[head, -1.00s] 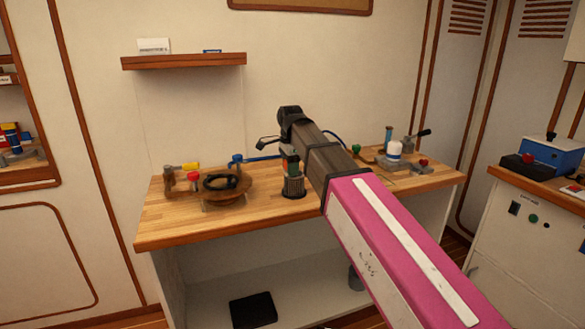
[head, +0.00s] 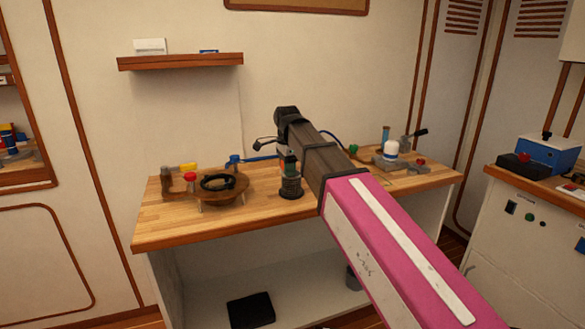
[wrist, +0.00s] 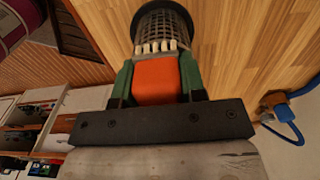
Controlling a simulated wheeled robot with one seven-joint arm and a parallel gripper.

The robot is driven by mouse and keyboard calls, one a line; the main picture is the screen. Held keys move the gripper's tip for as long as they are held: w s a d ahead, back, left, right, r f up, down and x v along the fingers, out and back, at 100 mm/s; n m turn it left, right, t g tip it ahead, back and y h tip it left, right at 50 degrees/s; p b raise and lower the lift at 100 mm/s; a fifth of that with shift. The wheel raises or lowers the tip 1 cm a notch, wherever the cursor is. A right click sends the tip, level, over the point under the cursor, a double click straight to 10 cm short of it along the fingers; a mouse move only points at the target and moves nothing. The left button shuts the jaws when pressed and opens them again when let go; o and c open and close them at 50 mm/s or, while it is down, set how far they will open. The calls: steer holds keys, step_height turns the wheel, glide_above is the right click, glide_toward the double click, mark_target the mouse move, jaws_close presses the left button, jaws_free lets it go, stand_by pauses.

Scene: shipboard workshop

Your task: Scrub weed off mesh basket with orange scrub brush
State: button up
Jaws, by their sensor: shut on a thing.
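The orange scrub brush (wrist: 157,85) is held between the green fingers of my gripper (wrist: 155,68), with its pale bristles pointing toward the basket. The dark mesh basket (wrist: 163,22) is just beyond the bristles in the wrist view, its open lattice wall facing them. The bristle tips overlap the basket's near edge; I cannot tell if they press on it. In the head view the basket (head: 291,187) stands upright on the bench, with my gripper (head: 290,165) right above it. The brush is mostly hidden there. I cannot make out weed on the mesh.
The wooden bench (head: 170,225) carries a round brown stand (head: 228,196) with a black ring at left and a clamp-like device (head: 392,152) at right. A blue hose fitting (wrist: 275,100) lies near the basket. Bare wood shows at the bench's front left.

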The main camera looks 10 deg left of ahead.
steer(key=shift+w+d+f, duration=0.1)
steer(key=shift+w+d, duration=0.3)
steer(key=shift+d, duration=0.2)
steer(key=shift+w+d+f, duration=0.1)
steer(key=shift+w+d, duration=0.25)
steer(key=shift+d, duration=0.25)
steer(key=shift+s+a+r, duration=0.1)
steer(key=shift+s+a, duration=0.3)
steer(key=shift+a, duration=0.25)
steer(key=shift+s+a+r, duration=0.1)
steer(key=shift+s+a, duration=0.25)
steer(key=shift+a, duration=0.25)
steer(key=shift+w+d+f, duration=0.1)
steer(key=shift+w+d, duration=0.3)
steer(key=shift+d, duration=0.25)
steer(key=shift+w+d+f, duration=0.1)
steer(key=shift+w+d, duration=0.25)
steer(key=shift+d, duration=0.35)
steer(key=shift+c, duration=0.4)
steer(key=shift+s+a+r, duration=0.1)
steer(key=shift+s+a, duration=0.3)
steer(key=shift+a, duration=0.3)
steer(key=shift+s+a, duration=0.35)
steer(key=shift+a, duration=0.3)
steer(key=shift+r, duration=0.1)
steer(key=shift+r, duration=2.95)
steer(key=shift+r, duration=0.1)
